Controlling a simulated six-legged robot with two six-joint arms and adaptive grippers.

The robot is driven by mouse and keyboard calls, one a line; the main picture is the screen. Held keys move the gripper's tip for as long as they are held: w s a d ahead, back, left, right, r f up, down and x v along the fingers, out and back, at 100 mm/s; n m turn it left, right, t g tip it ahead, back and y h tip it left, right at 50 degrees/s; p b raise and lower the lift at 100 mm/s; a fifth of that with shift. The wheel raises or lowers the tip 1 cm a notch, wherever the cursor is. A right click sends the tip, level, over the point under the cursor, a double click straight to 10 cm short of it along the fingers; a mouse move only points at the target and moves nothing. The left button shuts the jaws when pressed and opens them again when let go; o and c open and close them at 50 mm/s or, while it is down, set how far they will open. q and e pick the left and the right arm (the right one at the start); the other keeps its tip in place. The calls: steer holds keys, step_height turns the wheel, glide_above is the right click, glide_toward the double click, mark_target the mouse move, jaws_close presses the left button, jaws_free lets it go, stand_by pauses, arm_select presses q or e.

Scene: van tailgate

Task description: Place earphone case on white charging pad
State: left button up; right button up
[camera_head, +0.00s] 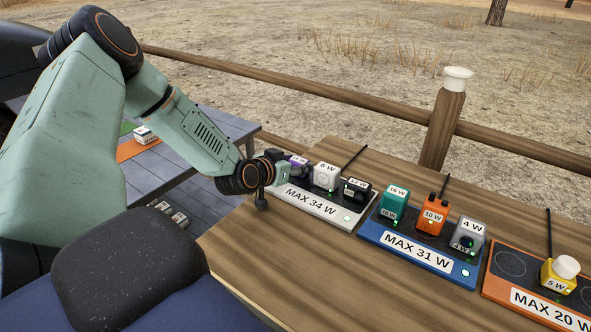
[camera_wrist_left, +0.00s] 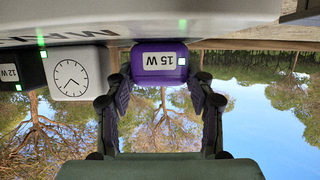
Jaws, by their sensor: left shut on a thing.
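The white charging pad (camera_head: 325,210), marked MAX 34 W, lies on the wooden table. A purple box-shaped item (camera_head: 298,165), possibly the earphone case, is at its left end. It is marked 15 W in the left wrist view (camera_wrist_left: 160,62), where it meets the pad and shows a lit green light. My left gripper (camera_head: 281,172) is shut on the purple item, with one finger on each side; its fingers also show in the wrist view (camera_wrist_left: 160,100). In the head view my gripper partly hides the item. My right gripper is not in view.
On the white pad, a white 6 W clock (camera_head: 326,177) and a black 12 W item (camera_head: 355,190) stand close to the right. A blue pad (camera_head: 415,250) holds teal, orange and grey items. An orange pad (camera_head: 528,302) holds a yellow item. A fence post (camera_head: 442,125) stands behind.

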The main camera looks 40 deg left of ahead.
arm_select(q)
steer(key=shift+d, duration=0.15)
steer(key=shift+d+r, duration=0.2)
steer(key=shift+d, duration=0.1)
steer(key=shift+s+f, duration=0.1)
steer(key=o, duration=0.7)
steer(key=shift+a+f, duration=0.15)
steer(key=shift+a, duration=0.05)
steer(key=shift+o, duration=1)
steer(key=shift+a+f, duration=0.1)
steer(key=shift+d+r, duration=0.2)
steer(key=shift+r, duration=0.25)
steer(key=shift+s+a+r+p, duration=0.15)
steer(key=shift+s+p, duration=0.2)
steer(key=shift+p, duration=0.2)
steer(key=p+v, duration=0.5)
steer(key=shift+s+r, duration=0.2)
steer(key=shift+s, duration=0.1)
steer(key=shift+s+r+p, duration=0.2)
steer(key=shift+s+p, duration=0.45)
steer(key=shift+p, duration=0.2)
steer(key=p+v, duration=0.2)
steer(key=shift+s+d+r, duration=0.1)
steer(key=shift+s+d, duration=0.15)
steer(key=shift+s+r+p, duration=0.15)
steer(key=shift+s+p, duration=0.5)
steer(key=shift+p, duration=0.2)
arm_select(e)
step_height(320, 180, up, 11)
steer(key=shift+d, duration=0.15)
